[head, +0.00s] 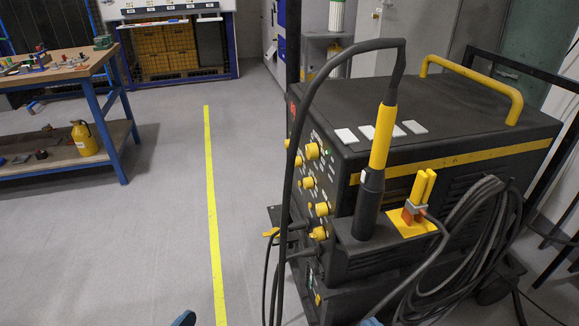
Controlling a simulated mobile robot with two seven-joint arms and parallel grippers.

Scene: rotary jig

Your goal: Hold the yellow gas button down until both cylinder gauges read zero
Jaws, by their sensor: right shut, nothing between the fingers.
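A black welding machine (430,120) with a yellow stripe stands at the right. Its front panel, seen at a steep angle, carries several yellow knobs or buttons (312,151); I cannot tell which is the gas button. A black and yellow torch (381,140) stands upright in a holder at the machine's near side. I cannot make out any cylinder gauges. My right gripper (371,322) shows only as a small blue bit at the bottom edge, shut and empty, below and apart from the knobs.
A thick cable loops in front of the panel, and a coiled cable (465,240) hangs at the near side. A yellow floor line (212,200) runs left of the machine. A workbench (60,70) stands at the left. The grey floor between is clear.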

